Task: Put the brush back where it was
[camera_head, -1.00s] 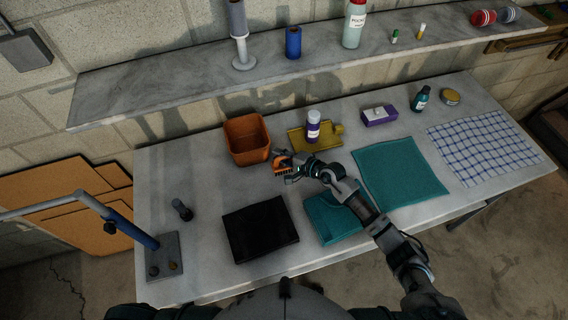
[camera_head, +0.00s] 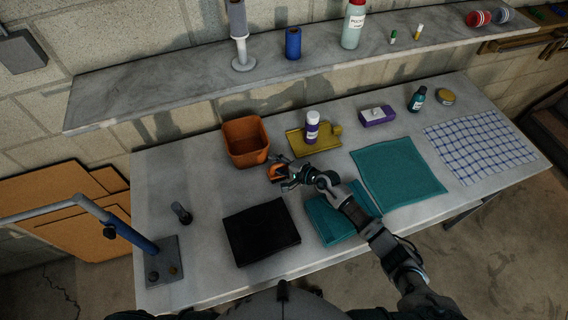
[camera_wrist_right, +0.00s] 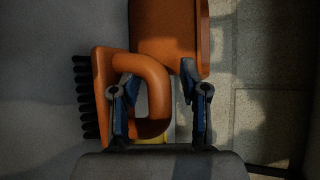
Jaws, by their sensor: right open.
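The brush (camera_head: 277,171) is orange with black bristles and a loop handle. In the head view it is at the table, just in front of the orange bin, partly covered by my right gripper (camera_head: 285,177). In the right wrist view the brush's bristles (camera_wrist_right: 84,97) point left, and its handle (camera_wrist_right: 157,82) reaches between the fingers. My right gripper (camera_wrist_right: 160,98) is open, with its fingers spread around part of the handle. I cannot tell whether they touch it. My left gripper is not in view.
The orange bin (camera_head: 246,153) stands just behind the brush. A yellow tray (camera_head: 299,146) with a white-capped bottle (camera_head: 312,130) is to the right. The left part of the table is mostly clear.

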